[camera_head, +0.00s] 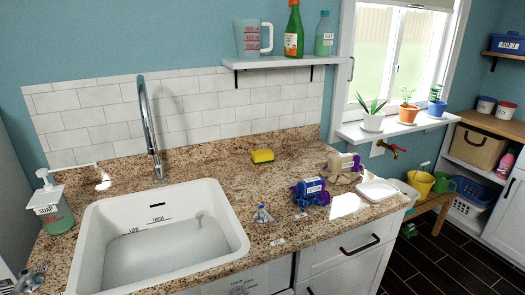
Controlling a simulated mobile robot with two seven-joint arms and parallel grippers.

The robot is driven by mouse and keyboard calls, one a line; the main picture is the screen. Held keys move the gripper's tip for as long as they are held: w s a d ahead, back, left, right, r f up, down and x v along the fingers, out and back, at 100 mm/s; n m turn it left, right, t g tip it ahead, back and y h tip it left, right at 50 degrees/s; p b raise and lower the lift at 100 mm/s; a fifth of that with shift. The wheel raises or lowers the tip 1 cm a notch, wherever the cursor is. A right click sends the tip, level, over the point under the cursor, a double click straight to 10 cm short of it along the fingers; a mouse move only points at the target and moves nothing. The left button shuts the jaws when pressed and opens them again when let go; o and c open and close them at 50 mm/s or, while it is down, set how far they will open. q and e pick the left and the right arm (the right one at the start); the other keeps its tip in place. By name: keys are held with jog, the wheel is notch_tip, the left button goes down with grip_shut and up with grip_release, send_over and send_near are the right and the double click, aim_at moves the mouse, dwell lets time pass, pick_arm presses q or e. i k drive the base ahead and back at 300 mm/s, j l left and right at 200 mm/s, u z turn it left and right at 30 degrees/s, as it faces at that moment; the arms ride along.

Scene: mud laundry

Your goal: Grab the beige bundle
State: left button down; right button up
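A beige bundle (343,176) lies on the granite counter, right of the sink and near the counter's back right. It looks like folded cloth, with a pale labelled band around its top and a small purple part at its right end. Neither of my grippers shows in the head view.
A white soap dish (379,190) sits right of the bundles. A yellow sponge (262,156) lies behind left. A small grey-blue item (262,215) is in front left. The white sink (235,238) and tall faucet (150,125) stand left. A wall shelf (275,62) hangs above.

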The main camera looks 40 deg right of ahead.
aim_at(342, 169)
jog(key=k+l+u, duration=0.1)
jog(key=l, duration=0.25)
jog(key=l+u, duration=0.15)
jog(key=l, duration=0.25)
jog(key=k+l+u, duration=0.1)
jog(key=l, duration=0.25)
jog(key=k+l+u, duration=0.25)
jog(key=l, duration=0.4)
jog(key=k+l, duration=0.2)
jog(key=l, duration=0.25)
jog(key=k+l, duration=0.2)
jog(key=l, duration=0.2)
jog(key=k+l, duration=0.2)
jog(key=l, duration=0.25)
jog(key=k+l+u, duration=0.1)
jog(key=k+l, duration=0.15)
jog(key=l, duration=0.15)
